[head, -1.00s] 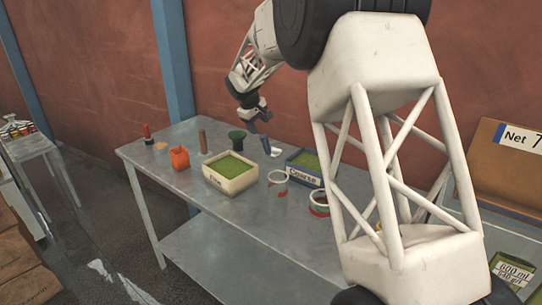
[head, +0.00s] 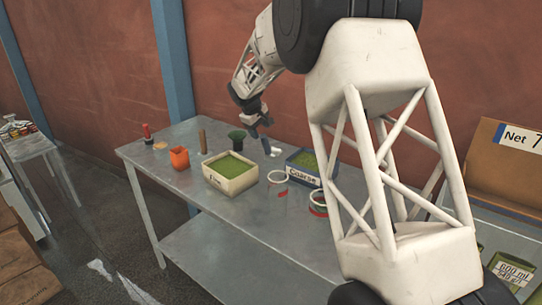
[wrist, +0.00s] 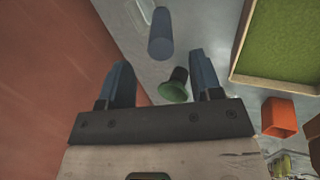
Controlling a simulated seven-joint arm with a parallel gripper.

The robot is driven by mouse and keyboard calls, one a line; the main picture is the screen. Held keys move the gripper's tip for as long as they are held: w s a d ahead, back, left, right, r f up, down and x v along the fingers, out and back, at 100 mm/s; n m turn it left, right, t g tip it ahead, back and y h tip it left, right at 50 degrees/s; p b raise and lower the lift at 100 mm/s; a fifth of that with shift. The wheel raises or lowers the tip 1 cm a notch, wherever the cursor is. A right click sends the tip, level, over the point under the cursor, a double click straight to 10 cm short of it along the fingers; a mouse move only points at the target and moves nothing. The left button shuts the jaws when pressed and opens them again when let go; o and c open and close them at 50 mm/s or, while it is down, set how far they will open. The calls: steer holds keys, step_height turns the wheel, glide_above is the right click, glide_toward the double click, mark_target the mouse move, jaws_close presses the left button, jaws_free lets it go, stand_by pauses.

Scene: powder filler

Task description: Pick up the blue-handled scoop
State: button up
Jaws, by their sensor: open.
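The scoop's blue handle (head: 265,145) shows at the back of the metal table, with its pale scoop end (head: 275,152) to the right. In the wrist view the blue handle (wrist: 160,38) points toward the camera, ahead of the fingertips and roughly centred between them. My gripper (wrist: 160,62) is open and empty, its two dark fingers wide apart. In the head view my gripper (head: 260,121) hangs just above the handle. The handle looks apart from the fingers, though the exact gap is hard to tell.
A dark green object (head: 237,136) stands close to the handle's left; it also shows between the fingers (wrist: 175,88). A pale bin of green powder (head: 230,188), a coarse bin (head: 304,180), an orange box (head: 179,158) and round tubs (head: 278,191) stand nearby. The wall is close behind.

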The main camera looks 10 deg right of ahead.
mark_target(264, 147)
steer(key=shift+x, duration=2.65)
steer(key=shift+s, duration=0.15)
jaws_close()
